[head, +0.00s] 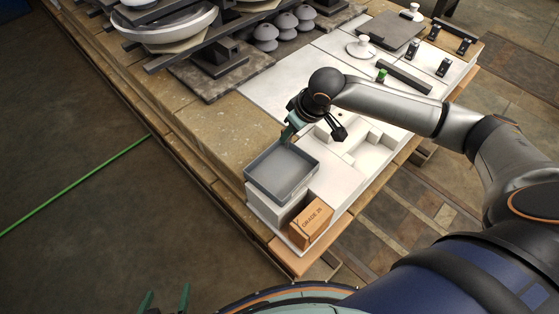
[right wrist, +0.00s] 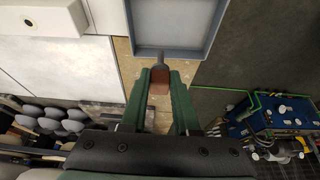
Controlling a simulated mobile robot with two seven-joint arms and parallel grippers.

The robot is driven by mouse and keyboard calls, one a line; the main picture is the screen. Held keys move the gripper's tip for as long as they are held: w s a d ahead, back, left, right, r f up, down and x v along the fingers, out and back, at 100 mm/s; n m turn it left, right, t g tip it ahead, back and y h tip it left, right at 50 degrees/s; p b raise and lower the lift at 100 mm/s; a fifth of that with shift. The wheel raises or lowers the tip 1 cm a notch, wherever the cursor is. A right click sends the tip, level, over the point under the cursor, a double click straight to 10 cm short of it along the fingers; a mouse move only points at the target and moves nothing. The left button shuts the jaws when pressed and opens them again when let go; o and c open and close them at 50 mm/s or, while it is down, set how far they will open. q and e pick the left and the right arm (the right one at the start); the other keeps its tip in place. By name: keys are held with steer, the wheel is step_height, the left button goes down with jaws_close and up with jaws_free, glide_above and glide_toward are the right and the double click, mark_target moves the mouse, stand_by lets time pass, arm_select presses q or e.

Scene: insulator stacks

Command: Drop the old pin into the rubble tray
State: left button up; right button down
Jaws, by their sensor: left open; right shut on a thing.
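The rubble tray (head: 262,184) is a shallow, empty grey tray on a white block near the table's front corner. It also shows at the top of the right wrist view (right wrist: 207,51). My right gripper (head: 287,137) is at the tray's far edge. In the right wrist view it is shut on the old pin (right wrist: 159,88), a reddish-brown piece with a grey end pointing toward the tray's rim. I cannot tell how high the pin is above the rim. The pin is hidden in the head view. My left gripper (head: 166,302) is open and empty at the bottom edge.
A brown box marked GRADE 26 (head: 311,222) stands beside the tray. White compartments (head: 369,153) lie right of my right gripper. Grey insulator bells (head: 266,34) and large discs stand at the back. Black clips (head: 443,67) are at the right.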

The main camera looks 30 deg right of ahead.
arm_select(q)
steer(key=f+b, duration=0.3)
steer(key=shift+s+f, duration=0.25)
steer(key=shift+s, duration=0.05)
arm_select(e)
step_height(320, 180, down, 6)
steer(key=shift+s+r, duration=0.1)
steer(key=shift+s, duration=0.05)
steer(key=c, duration=0.6)
jaws_free()
arm_select(q)
steer(key=shift+w+r, duration=0.1)
steer(key=shift+r, duration=0.05)
arm_select(e)
steer(key=shift+r, duration=0.1)
arm_select(q)
steer(key=shift+r+p, duration=0.3)
steer(key=shift+r, duration=0.05)
arm_select(e)
steer(key=v, duration=1.2)
steer(key=shift+s+r, duration=0.1)
steer(key=shift+r, duration=0.1)
